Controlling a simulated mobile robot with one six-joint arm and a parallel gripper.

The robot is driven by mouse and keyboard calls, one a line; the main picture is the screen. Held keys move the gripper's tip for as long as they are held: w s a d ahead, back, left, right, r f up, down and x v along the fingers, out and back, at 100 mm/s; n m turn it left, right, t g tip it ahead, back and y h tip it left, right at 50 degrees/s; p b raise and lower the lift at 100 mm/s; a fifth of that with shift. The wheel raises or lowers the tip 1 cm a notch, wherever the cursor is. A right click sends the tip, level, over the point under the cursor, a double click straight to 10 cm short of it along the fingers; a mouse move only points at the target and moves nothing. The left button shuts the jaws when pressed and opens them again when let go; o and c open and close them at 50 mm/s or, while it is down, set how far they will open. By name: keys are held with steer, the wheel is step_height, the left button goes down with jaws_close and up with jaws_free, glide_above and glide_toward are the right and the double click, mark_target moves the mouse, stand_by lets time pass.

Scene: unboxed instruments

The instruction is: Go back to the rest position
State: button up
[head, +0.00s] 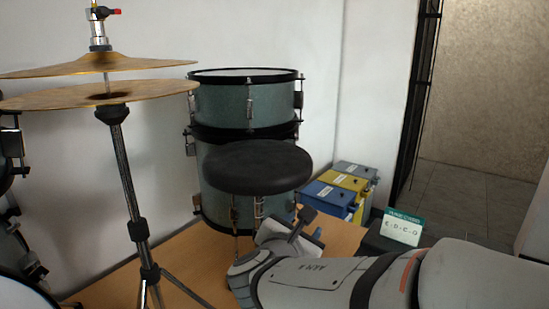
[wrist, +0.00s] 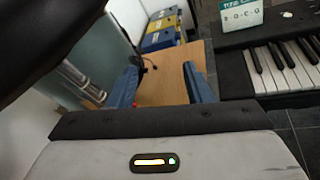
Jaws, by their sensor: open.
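My gripper (head: 310,224) is at the end of my grey arm, which reaches in from the lower right in the head view. It is in front of and below the round black stool seat (head: 258,167). In the wrist view my gripper (wrist: 161,86) shows two blue fingers spread apart. Only the wooden floor panel (wrist: 165,90) and a thin dark cable show between them. The gripper holds nothing. The dark shape at the upper left of the wrist view is close to the camera; it looks like the underside of the stool seat.
Gold cymbals (head: 100,95) on a stand are at left, green drums (head: 245,105) behind the stool. Blue, yellow and grey boxes (head: 340,187) stand by the wall. A keyboard (wrist: 280,62) with a lettered card (wrist: 240,15) is at right. Grey floor lies beyond the doorway.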

steer(key=s+d+f+m+g+p, duration=0.35)
steer(key=s+d+m+g, duration=0.5)
steer(key=d+m, duration=0.4)
steer(key=s+a+m+g+y+p, duration=0.3)
steer(key=s+a+m+y+p, duration=0.1)
steer(key=m, duration=1.1)
steer(key=shift+s+r+y+p, duration=0.45)
steer(key=shift+s+y, duration=0.65)
steer(key=shift+s, duration=0.65)
steer(key=shift+c, duration=0.2)
